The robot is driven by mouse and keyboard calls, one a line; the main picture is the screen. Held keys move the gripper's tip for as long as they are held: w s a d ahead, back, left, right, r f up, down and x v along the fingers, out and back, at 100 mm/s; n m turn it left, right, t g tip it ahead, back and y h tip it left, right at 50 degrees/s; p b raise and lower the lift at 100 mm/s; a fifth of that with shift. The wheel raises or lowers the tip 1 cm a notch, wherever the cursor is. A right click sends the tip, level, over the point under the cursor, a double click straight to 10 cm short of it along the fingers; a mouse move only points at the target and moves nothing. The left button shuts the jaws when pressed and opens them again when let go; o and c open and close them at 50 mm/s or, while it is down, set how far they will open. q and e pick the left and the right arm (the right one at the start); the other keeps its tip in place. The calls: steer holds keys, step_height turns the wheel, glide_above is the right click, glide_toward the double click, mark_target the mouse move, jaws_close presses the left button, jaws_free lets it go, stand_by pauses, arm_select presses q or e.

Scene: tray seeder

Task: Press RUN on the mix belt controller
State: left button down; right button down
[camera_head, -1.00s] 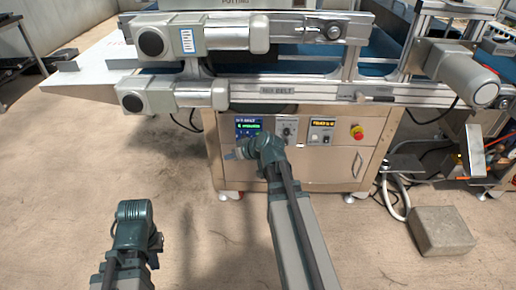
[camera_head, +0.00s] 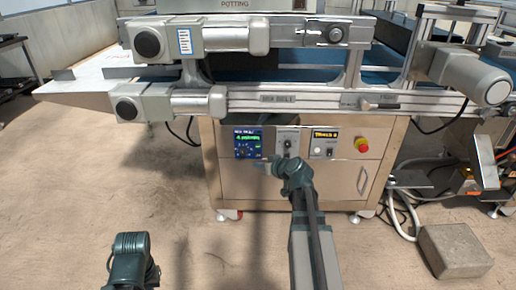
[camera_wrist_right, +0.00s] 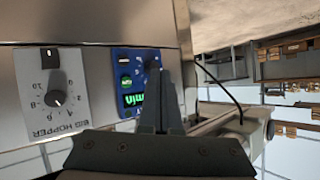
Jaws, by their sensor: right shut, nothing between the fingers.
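The mix belt controller (camera_head: 240,152) is a small blue panel with a lit display showing green text, at the left of the steel cabinet front. My right gripper (camera_head: 262,164) is just below and right of it, its fingers pointing left. Nothing is between the fingers. I cannot tell whether the tips touch the panel or which button is RUN. My left arm shows at lower left, but its gripper does not.
A grey dial panel (camera_head: 288,135) sits right of the controller; its knob (camera_wrist_right: 57,98) shows in the wrist view. Further right are another display panel (camera_head: 323,149) and a red emergency button (camera_head: 362,145). The conveyor (camera_head: 275,101) overhangs above. A grey block (camera_head: 455,250) lies on the floor.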

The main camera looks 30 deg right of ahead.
mark_target(258, 146)
steer(key=shift+w, duration=0.1)
steer(key=shift+w+d, duration=0.75)
steer(key=shift+w, duration=0.45)
steer(key=shift+w+d, duration=0.8)
steer(key=shift+w, duration=0.45)
steer(key=shift+w+d, duration=0.75)
steer(key=shift+w, duration=0.45)
steer(key=shift+w+d, duration=0.1)
steer(key=shift+w, duration=0.05)
steer(key=shift+w+d, duration=0.1)
steer(key=shift+w, duration=0.1)
